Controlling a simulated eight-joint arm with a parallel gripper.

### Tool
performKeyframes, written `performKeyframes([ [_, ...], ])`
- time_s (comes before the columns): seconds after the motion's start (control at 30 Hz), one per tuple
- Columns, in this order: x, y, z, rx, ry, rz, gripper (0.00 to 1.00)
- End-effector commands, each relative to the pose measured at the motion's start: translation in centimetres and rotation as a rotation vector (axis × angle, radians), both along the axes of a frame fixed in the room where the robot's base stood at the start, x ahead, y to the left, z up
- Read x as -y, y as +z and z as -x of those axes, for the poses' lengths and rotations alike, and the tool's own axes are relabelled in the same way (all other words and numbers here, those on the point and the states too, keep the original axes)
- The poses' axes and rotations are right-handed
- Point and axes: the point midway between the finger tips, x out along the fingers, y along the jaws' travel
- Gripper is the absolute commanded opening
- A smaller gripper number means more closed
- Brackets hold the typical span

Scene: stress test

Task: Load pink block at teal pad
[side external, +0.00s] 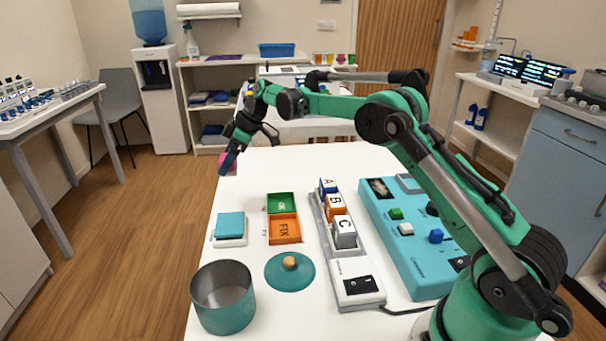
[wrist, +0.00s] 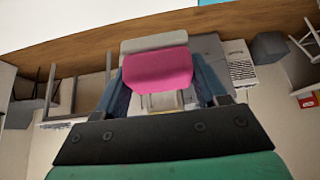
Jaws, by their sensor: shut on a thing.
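A pink block (side external: 229,161) is between the fingers of my gripper (side external: 230,158), held above the far left edge of the white table. In the wrist view the pink block (wrist: 156,66) fills the space between the two dark fingers, and my gripper (wrist: 157,80) is shut on it. The fingers partly hide the block in the side view. The teal pad (side external: 230,225) is a square on a white base at the table's left side, nearer the camera than my gripper. Nothing lies on it. My gripper and block are apart from the pad.
Green (side external: 283,203) and orange (side external: 284,229) trays sit right of the pad. A teal pot (side external: 222,312) and its lid (side external: 290,271) stand in front. A rack with lettered blocks (side external: 344,233) and a teal panel (side external: 413,262) lie further right. The table's far part is clear.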

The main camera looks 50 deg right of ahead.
Motion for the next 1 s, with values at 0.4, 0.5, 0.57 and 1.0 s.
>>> performKeyframes([
  [0.4,-4.1,0.3,3.4,-0.001,0.004,0.001,0.23],
  [0.5,-5.3,0.2,4.9,0.000,0.002,0.000,0.23],
  [0.57,-5.8,0.1,5.5,0.001,0.002,0.001,0.23],
  [1.0,-6.4,-3.2,6.4,0.001,-0.001,0.001,0.23],
])
